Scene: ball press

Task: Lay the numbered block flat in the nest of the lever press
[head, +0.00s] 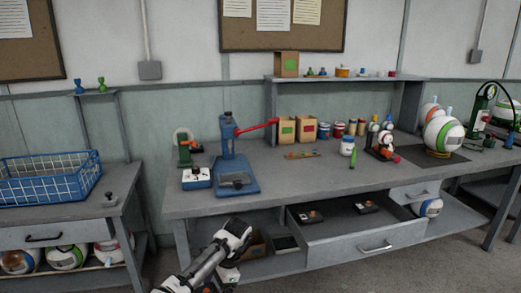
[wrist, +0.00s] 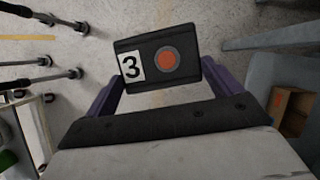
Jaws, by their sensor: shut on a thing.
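The numbered block (wrist: 158,58) is black with a white "3" label and an orange-red disc. In the wrist view it sits between the purple fingers of my gripper (wrist: 160,80), which is shut on it. It looks slightly turned between the fingers. In the head view my gripper (head: 236,232) is low in front of the bench, below the tabletop edge; the block cannot be made out there. The blue lever press (head: 229,140) stands on the bench's left part, its red lever (head: 257,127) pointing right. The nest area (head: 237,182) is the dark plate on its base; fine detail is too small.
The open drawer (head: 355,240) to the right of my gripper holds two dark blocks (head: 312,217). A white box (head: 196,178) and a green device (head: 185,148) stand left of the press. Cartons (head: 284,130) stand behind it. Bare benchtop (head: 300,180) lies to its right.

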